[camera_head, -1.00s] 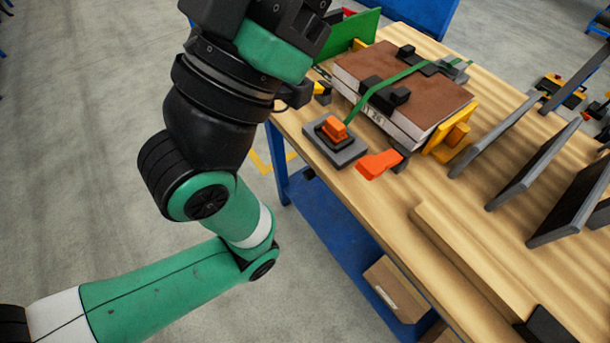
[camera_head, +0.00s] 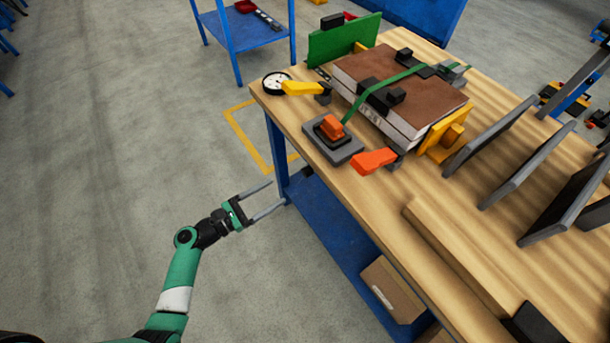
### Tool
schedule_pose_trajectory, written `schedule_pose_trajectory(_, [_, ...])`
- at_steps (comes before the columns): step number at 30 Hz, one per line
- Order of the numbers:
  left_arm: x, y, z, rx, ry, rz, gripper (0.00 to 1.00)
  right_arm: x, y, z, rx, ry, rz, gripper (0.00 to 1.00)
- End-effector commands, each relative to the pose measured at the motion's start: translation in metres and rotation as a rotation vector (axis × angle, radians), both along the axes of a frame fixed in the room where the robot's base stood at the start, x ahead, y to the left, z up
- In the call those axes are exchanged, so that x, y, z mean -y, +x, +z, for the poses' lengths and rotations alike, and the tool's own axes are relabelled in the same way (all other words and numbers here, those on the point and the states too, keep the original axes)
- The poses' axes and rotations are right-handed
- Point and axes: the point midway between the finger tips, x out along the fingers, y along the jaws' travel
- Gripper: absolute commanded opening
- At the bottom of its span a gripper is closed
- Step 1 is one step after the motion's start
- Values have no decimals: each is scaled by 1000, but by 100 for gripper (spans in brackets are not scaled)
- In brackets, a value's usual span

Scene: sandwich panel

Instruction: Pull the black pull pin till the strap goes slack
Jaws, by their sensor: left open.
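A brown-topped panel (camera_head: 385,68) with pale sides lies on the wooden bench. A green strap (camera_head: 362,98) runs straight across it and down to an orange buckle (camera_head: 332,127) on a dark grey base plate (camera_head: 345,152); it looks taut. A small black knob (camera_head: 307,171) sticks out at the bench's front edge below the plate; it may be the pull pin, but I cannot tell for sure. My left gripper (camera_head: 278,194) is open and empty, its two fingers apart, short of the bench edge and left of the knob. My right gripper is out of view.
A yellow-handled clamp (camera_head: 302,88) and a round gauge (camera_head: 277,82) sit at the bench's left corner. An orange-red handle (camera_head: 373,161) lies right of the plate. Grey upright dividers (camera_head: 490,138) stand at the right. Floor around my left arm is clear.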

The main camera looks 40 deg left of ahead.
Motion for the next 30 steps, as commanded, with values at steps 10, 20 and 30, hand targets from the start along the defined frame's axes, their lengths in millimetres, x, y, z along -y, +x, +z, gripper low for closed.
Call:
schedule_pose_trajectory(10, [9,49,-1,5,12,-9,70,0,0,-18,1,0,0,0])
schedule_pose_trajectory(20, [19,109,1,5,13,-4,70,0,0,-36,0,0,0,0])
schedule_pose_trajectory(30, [20,116,3,4,13,-2,70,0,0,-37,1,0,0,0])
